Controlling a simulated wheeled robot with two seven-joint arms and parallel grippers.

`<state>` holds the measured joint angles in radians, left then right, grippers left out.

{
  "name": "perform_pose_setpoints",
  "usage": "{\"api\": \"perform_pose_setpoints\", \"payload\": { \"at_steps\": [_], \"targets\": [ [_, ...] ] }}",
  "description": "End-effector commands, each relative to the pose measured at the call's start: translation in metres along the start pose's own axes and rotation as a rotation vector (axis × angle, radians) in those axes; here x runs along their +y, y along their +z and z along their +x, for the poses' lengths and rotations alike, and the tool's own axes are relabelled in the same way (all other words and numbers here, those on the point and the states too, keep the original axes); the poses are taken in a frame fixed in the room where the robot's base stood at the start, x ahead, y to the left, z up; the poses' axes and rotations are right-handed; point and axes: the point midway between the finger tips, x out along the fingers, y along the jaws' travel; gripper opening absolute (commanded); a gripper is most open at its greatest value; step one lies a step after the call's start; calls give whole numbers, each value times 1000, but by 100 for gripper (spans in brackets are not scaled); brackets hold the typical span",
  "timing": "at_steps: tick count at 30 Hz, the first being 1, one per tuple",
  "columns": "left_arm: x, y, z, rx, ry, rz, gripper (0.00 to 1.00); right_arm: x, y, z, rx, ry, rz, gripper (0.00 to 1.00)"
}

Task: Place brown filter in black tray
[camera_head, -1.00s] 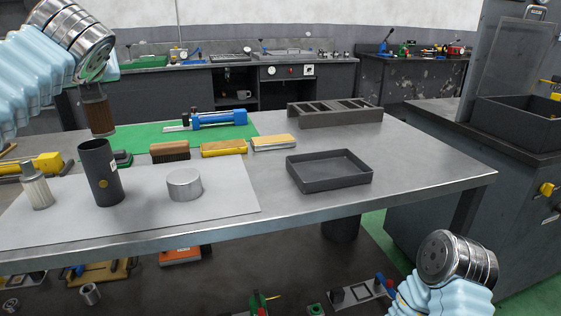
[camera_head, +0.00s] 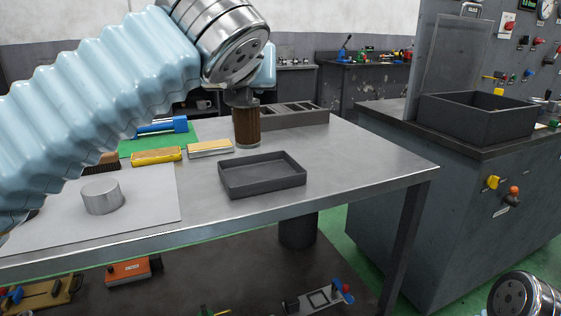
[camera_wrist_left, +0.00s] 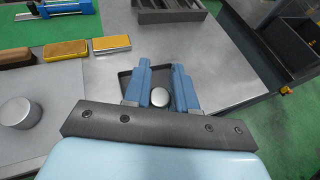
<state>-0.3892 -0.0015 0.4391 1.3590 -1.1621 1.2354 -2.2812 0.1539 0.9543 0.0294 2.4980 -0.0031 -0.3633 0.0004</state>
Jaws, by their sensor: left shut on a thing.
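The brown filter (camera_head: 247,126), a pleated cylinder with a metal lower rim, hangs upright from my left gripper (camera_head: 242,98) in the head view. It appears above and behind the near black tray. In the left wrist view my left gripper (camera_wrist_left: 160,90) has its blue fingers on either side of the filter's round silver end (camera_wrist_left: 159,97). The black tray (camera_head: 263,192) is a shallow, empty rectangular box on the steel table. In the wrist view the tray (camera_wrist_left: 124,76) is partly hidden behind the fingers. My right gripper is not in view; only my right wrist shows at the lower right.
A silver cylinder (camera_head: 102,197) stands on the white mat (camera_head: 150,215). Yellow-topped blocks (camera_head: 156,156) and a dark slotted rack (camera_head: 293,118) are behind. A deeper black bin (camera_head: 478,117) sits on the right cabinet. The table right of the tray is clear.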

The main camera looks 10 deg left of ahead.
Motion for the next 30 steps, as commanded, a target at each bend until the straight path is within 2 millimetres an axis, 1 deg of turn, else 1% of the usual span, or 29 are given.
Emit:
{"api": "perform_pose_setpoints", "payload": {
  "at_steps": [1, 9, 12, 15, 20, 22, 25, 27, 30],
  "targets": [
    [-1, -3, 13, 3, 2, 1, 0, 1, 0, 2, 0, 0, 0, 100],
    [-4, -7, 95, 5, 4, 1, 0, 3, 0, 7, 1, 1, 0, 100],
    [-5, -20, 115, 3, 3, 2, 0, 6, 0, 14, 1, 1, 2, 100],
    [-6, -26, 128, 2, 1, 0, 0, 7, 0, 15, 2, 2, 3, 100],
    [-6, -30, 136, 1, 2, 1, 0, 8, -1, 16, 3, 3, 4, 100],
    [-6, -34, 144, 2, 3, 1, 0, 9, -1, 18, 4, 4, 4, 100],
    [-7, -44, 160, 4, 3, 1, 0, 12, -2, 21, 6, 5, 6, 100],
    [-6, -60, 164, 3, 2, 2, 0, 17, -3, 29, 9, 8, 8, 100],
    [-6, -69, 167, 1, 2, 1, 0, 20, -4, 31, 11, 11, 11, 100]
  ]
}}
